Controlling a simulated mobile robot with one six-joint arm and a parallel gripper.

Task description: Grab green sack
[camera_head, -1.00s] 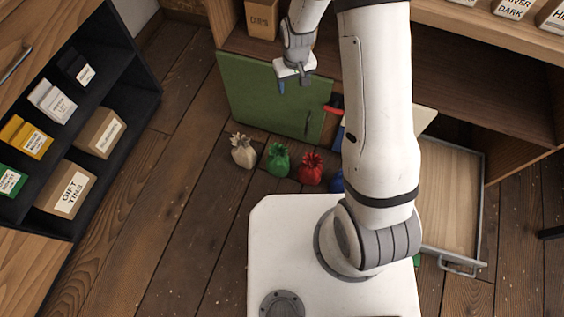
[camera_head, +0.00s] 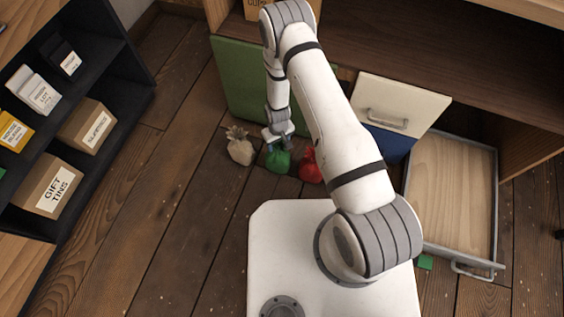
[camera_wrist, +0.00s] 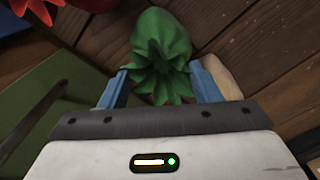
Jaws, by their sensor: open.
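The green sack (camera_head: 279,162) stands on the wooden floor between the beige sack and the red sack. In the wrist view the green sack (camera_wrist: 162,48) has its gathered, frilly top toward my gripper (camera_wrist: 161,88). The blue fingers are open, one on each side of the sack's neck. I cannot tell whether either finger touches the cloth. In the head view my gripper (camera_head: 278,146) is directly above the green sack and hides part of its top.
The beige sack (camera_head: 240,149) is close on the left, the red sack (camera_head: 310,168) close on the right. A green door panel (camera_head: 235,85) stands just behind. A wooden drawer (camera_head: 450,190) is pulled out at right. A dark shelf (camera_head: 118,60) stands at left.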

